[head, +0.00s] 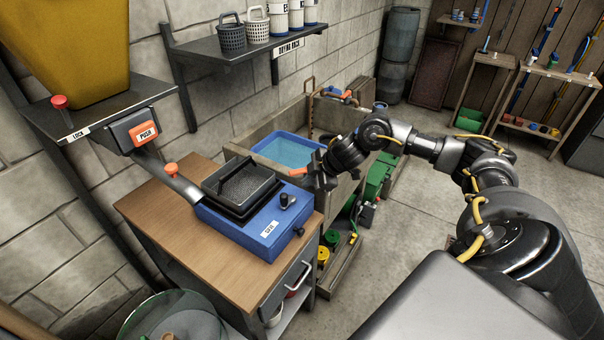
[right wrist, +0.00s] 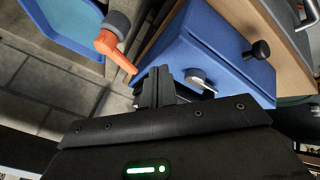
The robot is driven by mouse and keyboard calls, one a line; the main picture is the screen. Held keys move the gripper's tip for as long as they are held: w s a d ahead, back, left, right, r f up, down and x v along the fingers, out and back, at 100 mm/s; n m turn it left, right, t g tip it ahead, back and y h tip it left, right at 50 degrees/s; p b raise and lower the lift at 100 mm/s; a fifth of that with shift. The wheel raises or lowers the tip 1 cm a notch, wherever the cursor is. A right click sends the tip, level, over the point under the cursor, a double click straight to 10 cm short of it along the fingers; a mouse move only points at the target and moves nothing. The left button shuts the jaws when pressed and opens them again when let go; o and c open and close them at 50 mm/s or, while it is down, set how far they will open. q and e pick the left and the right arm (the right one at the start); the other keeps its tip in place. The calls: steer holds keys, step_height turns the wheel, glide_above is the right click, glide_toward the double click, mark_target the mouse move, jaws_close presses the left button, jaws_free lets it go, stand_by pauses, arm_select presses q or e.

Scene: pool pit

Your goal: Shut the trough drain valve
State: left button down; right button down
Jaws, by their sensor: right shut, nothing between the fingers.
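The drain valve's orange lever (right wrist: 112,50) shows in the right wrist view on a grey round hub, slanting down toward my fingers. In the head view an orange bit (head: 298,172) shows just left of my right gripper, at the front of the concrete trough (head: 242,150). My right gripper (head: 318,178) is shut and empty. In the right wrist view its fingertips (right wrist: 157,82) are close to the lever's lower end; I cannot tell whether they touch. The gripper and arm hide part of the trough front. My left gripper is not in view.
A blue machine (head: 265,225) with a black tray stands on a wooden cabinet (head: 160,215) beside the gripper. A blue basin of water (head: 285,150) sits in the trough. Coloured-lidded pots (head: 331,238) stand below. Floor at the right (head: 420,220) is partly clear.

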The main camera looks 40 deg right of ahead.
mark_target(301, 172)
steer(key=shift+x, duration=1)
steer(key=shift+w+d+r+p, duration=0.1)
steer(key=shift+w+d+p, duration=0.2)
steer(key=shift+w, duration=0.6)
steer(key=shift+w+d+r+p, duration=0.1)
steer(key=shift+w+d, duration=0.35)
steer(key=shift+w, duration=0.45)
